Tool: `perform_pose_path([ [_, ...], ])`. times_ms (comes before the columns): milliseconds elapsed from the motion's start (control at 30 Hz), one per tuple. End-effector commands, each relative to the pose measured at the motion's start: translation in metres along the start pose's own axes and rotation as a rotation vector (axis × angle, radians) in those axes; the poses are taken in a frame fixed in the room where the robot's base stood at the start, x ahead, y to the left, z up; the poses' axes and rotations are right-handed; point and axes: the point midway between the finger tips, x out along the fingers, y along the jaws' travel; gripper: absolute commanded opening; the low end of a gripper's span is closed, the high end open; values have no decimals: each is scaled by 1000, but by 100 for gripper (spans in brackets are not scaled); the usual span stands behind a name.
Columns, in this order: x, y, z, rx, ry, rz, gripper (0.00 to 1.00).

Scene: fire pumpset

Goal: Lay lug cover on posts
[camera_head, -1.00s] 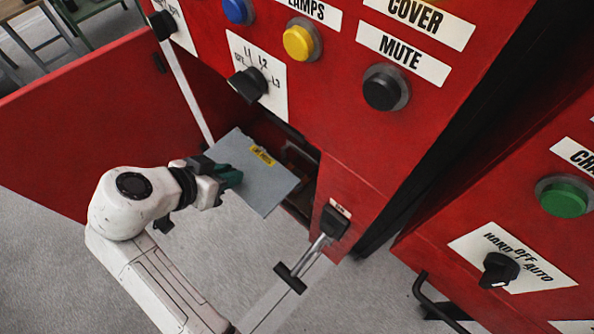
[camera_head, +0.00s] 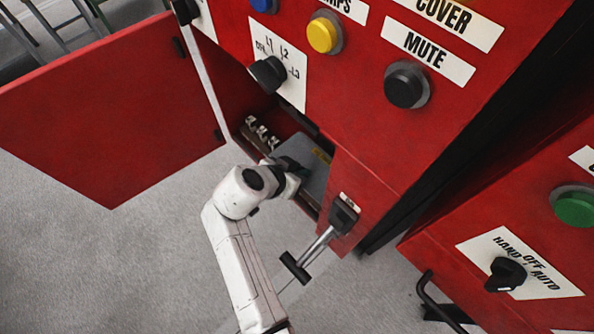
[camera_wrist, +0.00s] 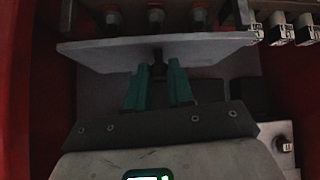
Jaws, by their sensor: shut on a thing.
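The lug cover, a flat grey plate with a yellow label, is partly visible inside the cabinet opening in the head view (camera_head: 317,178). My gripper (camera_head: 292,166) reaches in beside it, mostly hidden by my wrist. In the wrist view the cover (camera_wrist: 215,45) spans the picture. My gripper's green fingers (camera_wrist: 158,78) are shut on a small dark grip at its middle. Several round posts or terminals (camera_wrist: 155,17) show just beyond the cover's far edge. Whether the cover touches them cannot be told.
Several small white-and-metal fittings (camera_head: 262,131) sit inside the opening at left; labelled blocks (camera_wrist: 290,28) show at the wrist view's upper right. The red door (camera_head: 110,110) stands open left. A lever handle (camera_head: 318,245) juts out below the opening's right side.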

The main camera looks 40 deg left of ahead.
Motion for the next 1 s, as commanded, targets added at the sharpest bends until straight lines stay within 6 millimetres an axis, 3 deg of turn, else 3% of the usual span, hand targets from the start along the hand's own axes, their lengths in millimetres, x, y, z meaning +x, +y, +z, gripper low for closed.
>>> perform_pose_path([
  [300,6,-1,6,2,1,-1,0],
  [333,6,-1,6,2,1,-1,24],
  [600,6,-1,6,2,1,-1,48],
  [867,4,-1,6,2,1,-1,48],
  [1000,-10,-2,5,2,3,-3,48],
])
